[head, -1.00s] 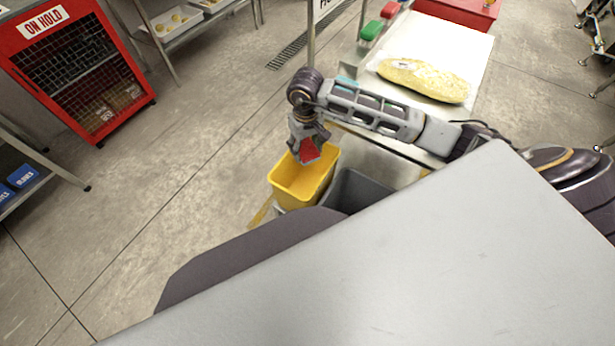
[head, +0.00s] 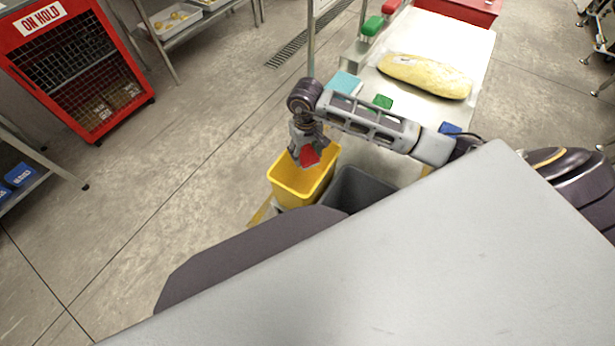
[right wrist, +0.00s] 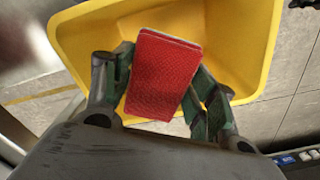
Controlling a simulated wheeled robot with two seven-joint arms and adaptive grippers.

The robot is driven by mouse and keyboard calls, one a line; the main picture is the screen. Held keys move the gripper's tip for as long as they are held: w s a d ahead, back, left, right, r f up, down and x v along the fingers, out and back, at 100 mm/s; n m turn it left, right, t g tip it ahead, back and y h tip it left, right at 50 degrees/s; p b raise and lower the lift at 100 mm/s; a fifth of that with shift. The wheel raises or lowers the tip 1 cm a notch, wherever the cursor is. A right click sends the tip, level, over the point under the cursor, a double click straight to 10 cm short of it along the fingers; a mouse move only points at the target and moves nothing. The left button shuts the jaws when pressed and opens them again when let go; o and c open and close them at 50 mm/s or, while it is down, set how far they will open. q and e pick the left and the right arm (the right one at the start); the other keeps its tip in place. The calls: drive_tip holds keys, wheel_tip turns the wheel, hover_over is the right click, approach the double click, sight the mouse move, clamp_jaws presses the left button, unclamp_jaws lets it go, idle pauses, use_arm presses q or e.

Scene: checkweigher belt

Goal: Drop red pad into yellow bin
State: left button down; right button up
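The red pad (head: 310,156) is in my right gripper (head: 309,150), over the yellow bin (head: 291,186). In the right wrist view the red pad (right wrist: 163,76) sits tilted between the two fingers of the gripper (right wrist: 163,88), which appear to touch its sides. The open yellow bin (right wrist: 75,38) lies behind and below the pad there; its visible inside looks empty. My left gripper is not in view.
A grey bin (head: 362,187) stands right beside the yellow bin. The steel table (head: 414,35) behind carries a bagged loaf (head: 425,76), a light-blue pad (head: 345,83), a green pad (head: 383,101) and a blue pad (head: 450,128).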

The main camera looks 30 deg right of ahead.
drive_tip(key=o, duration=0.5)
drive_tip(key=shift+c, duration=0.2)
wheel_tip(320, 180, up, 12)
idle(0.7)
idle(0.9)
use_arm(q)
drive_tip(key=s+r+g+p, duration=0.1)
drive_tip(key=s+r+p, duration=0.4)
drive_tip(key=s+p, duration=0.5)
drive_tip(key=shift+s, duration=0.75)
use_arm(e)
wheel_tip(320, 180, up, 10)
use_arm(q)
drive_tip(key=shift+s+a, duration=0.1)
